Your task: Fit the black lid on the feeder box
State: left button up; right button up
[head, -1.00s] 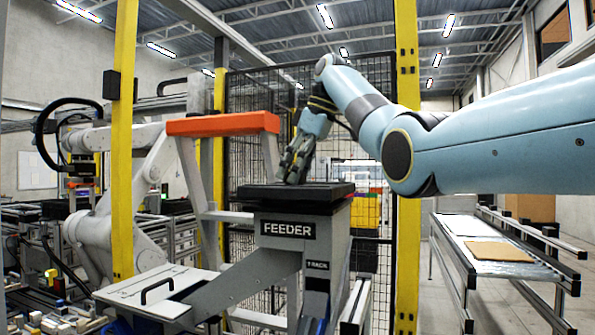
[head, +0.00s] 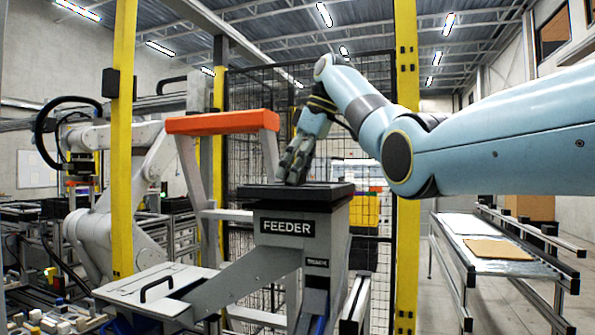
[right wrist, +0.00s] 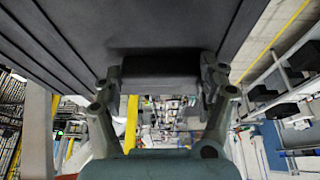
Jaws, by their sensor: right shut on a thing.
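The black lid (head: 325,194) lies across the top of the grey feeder box (head: 335,235), which carries a FEEDER label. It looks about level, but I cannot tell whether it is fully seated. My right gripper (head: 292,178) comes down on the lid from above and is shut on it. In the right wrist view the dark underside or face of the lid (right wrist: 150,25) fills the top, and the fingers of the right gripper (right wrist: 160,75) stand on both sides of a black block-like grip on it. My left gripper is not in view.
An orange-topped frame (head: 222,122) stands left of the box. A yellow post (head: 408,200) and black mesh fence (head: 370,150) stand behind and right. A white robot arm (head: 100,225) is at the left. A conveyor (head: 480,235) with a brown sheet stands at the right.

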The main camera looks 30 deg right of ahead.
jog(key=shift+f, duration=0.45)
jog(key=o, duration=1.6)
jog(key=shift+o, duration=0.4)
jog(key=shift+f, duration=0.1)
notch_tip(320, 180, up, 10)
jog(key=shift+r, duration=0.1)
